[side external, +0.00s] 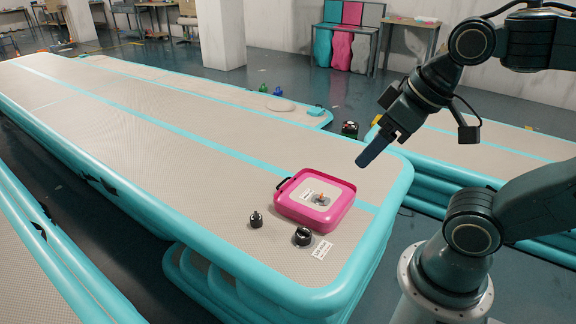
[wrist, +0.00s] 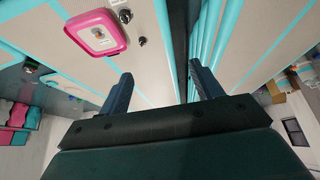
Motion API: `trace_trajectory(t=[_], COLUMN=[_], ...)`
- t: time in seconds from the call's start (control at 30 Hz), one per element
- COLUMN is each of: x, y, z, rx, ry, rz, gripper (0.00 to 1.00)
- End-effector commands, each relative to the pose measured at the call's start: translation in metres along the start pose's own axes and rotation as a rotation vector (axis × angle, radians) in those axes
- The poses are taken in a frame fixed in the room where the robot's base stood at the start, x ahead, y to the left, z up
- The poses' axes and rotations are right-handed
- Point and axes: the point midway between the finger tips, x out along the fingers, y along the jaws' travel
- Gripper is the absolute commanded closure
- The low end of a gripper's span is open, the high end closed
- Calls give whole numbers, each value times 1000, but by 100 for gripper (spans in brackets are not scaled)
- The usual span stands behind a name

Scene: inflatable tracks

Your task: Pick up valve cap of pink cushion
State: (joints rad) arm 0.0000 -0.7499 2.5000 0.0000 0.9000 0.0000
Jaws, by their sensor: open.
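The pink cushion (side external: 329,216) lies on the teal-edged inflatable track, with a grey top, a white label and a small orange-brown valve piece (side external: 319,198) on it. It also shows in the wrist view (wrist: 118,44) at the upper left. A black cap-like piece (side external: 256,219) and a round black piece (side external: 303,237) stand on the track in front of the cushion; which one is the valve cap I cannot tell. My gripper (side external: 363,161) is above the track, up and right of the cushion. In the wrist view its two fingers (wrist: 162,80) are apart with nothing between them.
The inflatable track (side external: 150,120) is mostly bare around the cushion. A white printed label (side external: 322,249) lies near its front right edge. A gap separates it from another track (side external: 460,150) at the right. Small coloured items and a pale disc (side external: 281,106) are at the far edge.

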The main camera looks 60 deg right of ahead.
Motion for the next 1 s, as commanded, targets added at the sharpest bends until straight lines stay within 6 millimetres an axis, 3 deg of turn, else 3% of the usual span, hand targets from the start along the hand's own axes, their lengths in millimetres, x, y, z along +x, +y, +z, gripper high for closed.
trace_trajectory(t=[0.47, 0.77, 1.0], x=[1, 14, 38], y=[1, 6, 14], z=[-12, -60, -106], rx=[-17, -95, -175], ry=[-11, -55, -97], rz=[1, 3, -3], gripper=[35, 35, 35])
